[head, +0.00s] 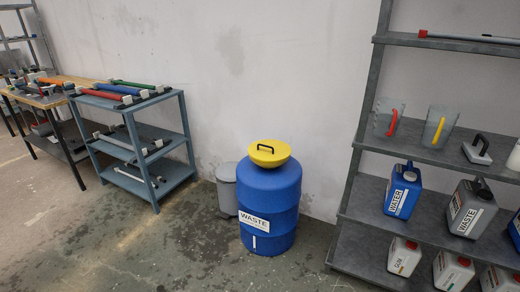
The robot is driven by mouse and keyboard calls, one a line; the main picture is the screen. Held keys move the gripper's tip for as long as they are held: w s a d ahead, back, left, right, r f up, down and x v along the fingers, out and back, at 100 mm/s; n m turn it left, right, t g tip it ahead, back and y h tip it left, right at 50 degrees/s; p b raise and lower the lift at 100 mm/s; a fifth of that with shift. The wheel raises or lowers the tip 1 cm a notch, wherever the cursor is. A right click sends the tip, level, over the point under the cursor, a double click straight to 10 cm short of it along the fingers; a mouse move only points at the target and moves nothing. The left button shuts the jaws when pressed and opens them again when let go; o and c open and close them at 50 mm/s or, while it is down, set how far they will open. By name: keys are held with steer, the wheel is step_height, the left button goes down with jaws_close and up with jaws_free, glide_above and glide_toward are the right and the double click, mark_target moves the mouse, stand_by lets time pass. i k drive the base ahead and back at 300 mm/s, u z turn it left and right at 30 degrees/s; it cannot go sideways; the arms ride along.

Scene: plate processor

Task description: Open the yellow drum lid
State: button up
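A blue waste drum (269,207) stands upright on the floor in the middle of the head view, with a white WASTE label on its side. The lid looks closed. My gripper does not show in the head view.
A grey bin (227,187) stands just behind the drum's left side. A grey shelf unit (348,203) with jugs and canisters stands close on the right. A blue-grey rack (152,186) with coloured tubes stands at left. Open floor lies left of the drum.

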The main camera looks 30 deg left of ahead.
mark_target(265, 151)
steer(key=u, duration=0.9)
steer(key=i, duration=1.45)
steer(key=u, duration=0.5)
steer(key=i, duration=1.2)
steer(key=z, duration=0.3)
